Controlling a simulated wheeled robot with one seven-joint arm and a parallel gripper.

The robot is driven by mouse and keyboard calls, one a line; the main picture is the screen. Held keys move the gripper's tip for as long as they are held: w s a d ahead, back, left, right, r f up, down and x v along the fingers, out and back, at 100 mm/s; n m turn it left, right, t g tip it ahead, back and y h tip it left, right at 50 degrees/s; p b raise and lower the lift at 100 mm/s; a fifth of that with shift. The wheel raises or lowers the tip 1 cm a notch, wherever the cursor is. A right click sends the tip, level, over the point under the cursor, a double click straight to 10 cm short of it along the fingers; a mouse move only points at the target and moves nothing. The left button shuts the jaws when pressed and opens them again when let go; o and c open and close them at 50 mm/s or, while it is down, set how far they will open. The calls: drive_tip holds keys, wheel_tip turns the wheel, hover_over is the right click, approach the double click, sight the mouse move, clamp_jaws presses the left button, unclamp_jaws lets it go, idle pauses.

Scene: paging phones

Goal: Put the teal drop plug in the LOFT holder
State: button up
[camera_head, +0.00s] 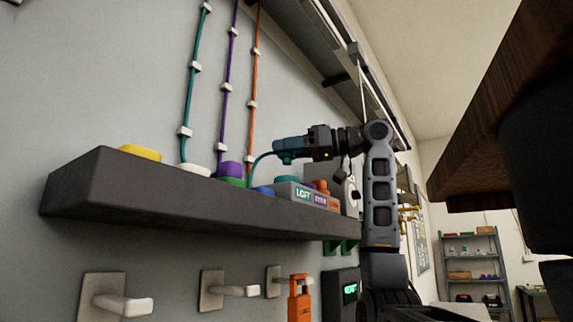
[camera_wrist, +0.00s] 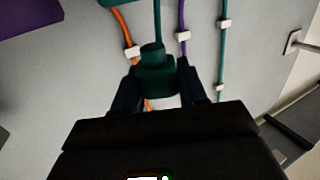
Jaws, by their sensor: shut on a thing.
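The teal drop plug (camera_wrist: 156,80) is between the two fingers of my gripper (camera_wrist: 158,92) in the wrist view. In the head view the plug (camera_head: 287,158) shows just under the tip of my gripper (camera_head: 284,147), above the shelf. A teal cord (camera_head: 253,167) curves from it down to the shelf. My gripper is shut on the plug. The LOFT holder (camera_head: 291,192) is a pale block with a teal LOFT label at the shelf's front, below the plug. Purple and orange labels sit to the right of it. The holder's top opening is hard to see.
The dark shelf (camera_head: 160,193) carries a yellow item (camera_head: 140,152), a white item (camera_head: 194,169), a purple item (camera_head: 229,169) and a blue item (camera_head: 264,190). Teal, purple and orange cables run up the wall. Wall pegs (camera_head: 124,304) and an orange handset (camera_head: 299,300) are below.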

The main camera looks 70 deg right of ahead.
sight(287, 165)
drive_tip(key=shift+f+p, duration=0.3)
drive_tip(key=shift+f, duration=1.75)
drive_tip(key=shift+f, duration=0.25)
drive_tip(key=o, duration=1.1)
drive_tip(key=shift+r, duration=0.4)
drive_tip(key=s+b, duration=0.1)
drive_tip(key=s, duration=0.3)
drive_tip(key=s+d+b, duration=0.1)
drive_tip(key=s, duration=0.3)
drive_tip(key=s+b, duration=0.1)
drive_tip(key=s, duration=0.2)
drive_tip(key=shift+s+d+r, duration=0.15)
drive_tip(key=shift+s+d, duration=0.25)
